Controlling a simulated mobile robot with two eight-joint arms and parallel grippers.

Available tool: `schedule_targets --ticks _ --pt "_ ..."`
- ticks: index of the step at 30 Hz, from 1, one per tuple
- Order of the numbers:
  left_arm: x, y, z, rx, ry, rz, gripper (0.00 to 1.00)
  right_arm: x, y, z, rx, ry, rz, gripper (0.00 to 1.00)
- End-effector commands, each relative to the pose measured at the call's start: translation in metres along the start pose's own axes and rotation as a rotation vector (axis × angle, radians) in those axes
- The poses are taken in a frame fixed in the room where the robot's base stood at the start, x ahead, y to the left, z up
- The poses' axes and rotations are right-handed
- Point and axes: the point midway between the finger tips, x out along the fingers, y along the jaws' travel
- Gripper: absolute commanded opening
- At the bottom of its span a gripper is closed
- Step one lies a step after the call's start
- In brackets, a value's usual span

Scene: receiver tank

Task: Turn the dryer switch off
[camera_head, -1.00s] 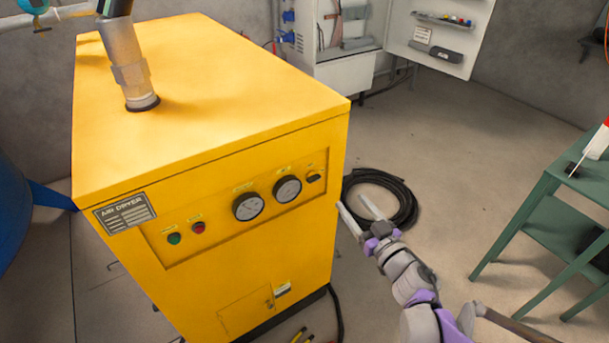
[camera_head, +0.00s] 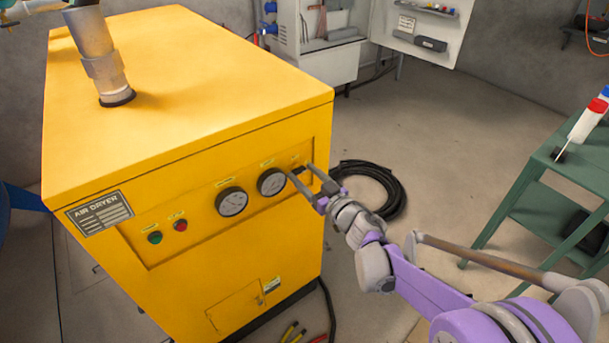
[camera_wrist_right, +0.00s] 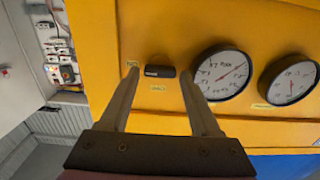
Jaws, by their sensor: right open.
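The yellow air dryer (camera_head: 190,85) stands at the left with a recessed front panel. A small black switch (camera_wrist_right: 160,71) sits on that panel, beside the gauges; in the head view it is partly hidden by my right gripper. My right gripper (camera_head: 302,176) is open and empty at the panel's right end. In the right wrist view its two fingers (camera_wrist_right: 158,85) point at the panel, one on either side of the switch. I cannot tell whether the fingertips touch the panel. My left gripper is not in view.
Two round gauges, one white-faced gauge (camera_head: 232,201) and another (camera_head: 271,182), sit left of the switch. A green button (camera_head: 155,238) and a red button (camera_head: 181,225) are further left. A black hose coil (camera_head: 385,185) lies on the floor. A green table (camera_head: 545,185) stands right.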

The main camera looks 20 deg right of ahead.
Motion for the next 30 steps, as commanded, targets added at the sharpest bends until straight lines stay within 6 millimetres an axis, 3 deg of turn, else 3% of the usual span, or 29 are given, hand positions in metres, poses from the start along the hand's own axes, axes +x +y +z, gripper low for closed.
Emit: schedule_targets --ticks 9,18,20,30 --pt "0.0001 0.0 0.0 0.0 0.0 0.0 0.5 0.0024 0.0001 -0.0003 0.0 0.0 0.001 0.62" --pt "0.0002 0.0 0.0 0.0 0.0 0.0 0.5 0.0022 0.0001 -0.0002 0.0 0.0 0.001 0.08" --pt "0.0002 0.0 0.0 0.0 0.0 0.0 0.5 0.0022 0.0 -0.0002 0.0 0.0 0.001 0.0" --pt "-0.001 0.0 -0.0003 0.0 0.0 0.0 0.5 0.0021 -0.0003 -0.0002 -0.051 0.0 0.0 0.0"
